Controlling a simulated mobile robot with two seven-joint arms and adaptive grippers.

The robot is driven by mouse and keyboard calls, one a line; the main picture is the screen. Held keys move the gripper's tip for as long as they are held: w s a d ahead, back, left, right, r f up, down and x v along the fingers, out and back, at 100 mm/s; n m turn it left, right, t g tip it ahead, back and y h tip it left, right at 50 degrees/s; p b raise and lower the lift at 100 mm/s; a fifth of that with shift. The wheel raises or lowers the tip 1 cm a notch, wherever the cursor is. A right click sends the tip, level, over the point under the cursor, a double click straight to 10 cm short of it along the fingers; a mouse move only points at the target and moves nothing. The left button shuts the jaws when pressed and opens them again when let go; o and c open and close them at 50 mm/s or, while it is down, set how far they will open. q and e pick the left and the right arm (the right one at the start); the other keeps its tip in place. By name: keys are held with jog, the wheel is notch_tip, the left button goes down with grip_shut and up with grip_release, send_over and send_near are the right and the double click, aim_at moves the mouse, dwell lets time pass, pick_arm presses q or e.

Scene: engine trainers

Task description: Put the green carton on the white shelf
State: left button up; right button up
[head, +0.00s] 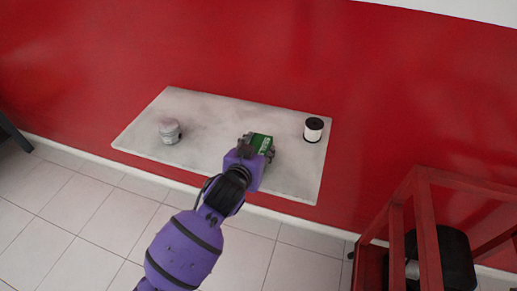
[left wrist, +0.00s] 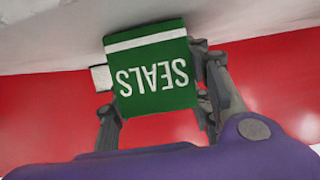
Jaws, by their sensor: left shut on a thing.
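The green carton (head: 263,142) is between the fingers of my left gripper (head: 256,148), over the right half of the white shelf (head: 225,122) in the head view. In the left wrist view the carton (left wrist: 152,72) shows a white stripe and the upside-down word "SEALS". The left gripper (left wrist: 160,100) is shut on it, one finger at each side. The shelf (left wrist: 50,40) fills the top of that view. I cannot tell whether the carton touches the shelf. My right gripper is not in view.
A grey metal cylinder (head: 170,131) stands on the shelf's left part. A white spool with a black top (head: 313,129) stands near its right end. The shelf is bare between them and the carton. A red frame (head: 424,220) stands at the lower right, before the red wall (head: 230,50).

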pick_arm(q)
jog(key=shift+f, duration=0.1)
jog(key=o, duration=1.5)
jog(key=shift+s+r, duration=0.2)
jog(key=shift+s, duration=0.05)
jog(key=v, duration=1.2)
jog(key=s+a+f+n+g+y, duration=0.1)
jog(key=s+a+f, duration=0.35)
jog(key=f, duration=0.45)
jog(key=s+a+f+n+g+y, duration=0.1)
jog(key=s+a+f+g, duration=0.1)
jog(key=s+a+f, duration=0.6)
jog(key=s+f, duration=0.3)
jog(key=s, duration=0.1)
jog(key=s+a+f+g+y, duration=0.1)
jog(key=s+a+f, duration=0.1)
jog(key=s+f, duration=0.2)
jog(key=s+a+f+n+y, duration=0.1)
jog(key=s+a+f, duration=0.1)
jog(key=s+f, duration=0.2)
jog(key=shift+s+f+g, duration=0.15)
jog(key=shift+s, duration=0.55)
jog(key=shift+s+f+g, duration=0.15)
jog(key=shift+s, duration=0.6)
